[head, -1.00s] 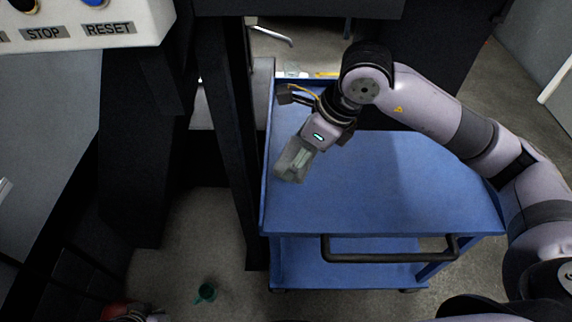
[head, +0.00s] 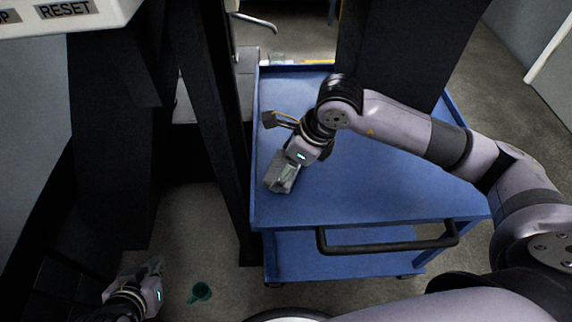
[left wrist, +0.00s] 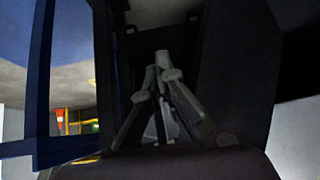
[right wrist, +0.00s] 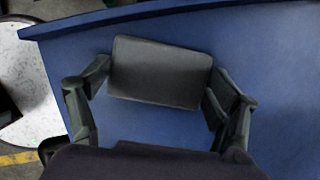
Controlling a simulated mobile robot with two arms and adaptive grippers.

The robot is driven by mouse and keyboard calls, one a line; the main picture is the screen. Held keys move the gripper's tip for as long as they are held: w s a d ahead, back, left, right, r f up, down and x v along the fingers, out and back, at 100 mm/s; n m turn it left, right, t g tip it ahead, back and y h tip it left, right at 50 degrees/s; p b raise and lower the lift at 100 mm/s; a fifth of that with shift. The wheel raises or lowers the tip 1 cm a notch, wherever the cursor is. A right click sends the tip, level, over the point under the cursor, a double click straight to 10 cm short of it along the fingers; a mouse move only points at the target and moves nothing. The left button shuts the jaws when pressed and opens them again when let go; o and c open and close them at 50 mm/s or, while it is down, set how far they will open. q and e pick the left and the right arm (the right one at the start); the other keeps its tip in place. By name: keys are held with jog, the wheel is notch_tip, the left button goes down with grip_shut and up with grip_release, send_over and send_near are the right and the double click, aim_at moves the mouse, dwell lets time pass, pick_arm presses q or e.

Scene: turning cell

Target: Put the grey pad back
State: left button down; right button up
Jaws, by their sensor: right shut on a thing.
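The grey pad (head: 279,178) is a flat, rounded rectangular block at the left side of the blue cart's top. My right gripper (head: 283,176) is shut on it. In the right wrist view the pad (right wrist: 160,73) sits between the two fingers, over the blue surface. I cannot tell whether it touches the cart top. My left gripper (head: 155,266) is low at the lower left, away from the pad. In the left wrist view its fingertips (left wrist: 160,72) meet, with nothing seen held.
The blue cart (head: 390,190) has a raised rim, a black handle (head: 385,247) and a lower shelf; most of its top is bare. A dark post (head: 215,140) stands left of it. A small green object (head: 200,292) lies on the floor. A control panel (head: 60,15) is at upper left.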

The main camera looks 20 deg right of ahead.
pick_arm(q)
jog(key=shift+w+d+r+t, duration=0.1)
jog(key=shift+w+r+t, duration=0.1)
jog(key=shift+w+t, duration=0.15)
jog(key=shift+w+r, duration=0.1)
jog(key=shift+w, duration=0.05)
pick_arm(e)
jog(key=shift+f, duration=0.1)
jog(key=o, duration=1)
jog(key=shift+c, duration=0.2)
pick_arm(q)
jog(key=shift+r, duration=0.1)
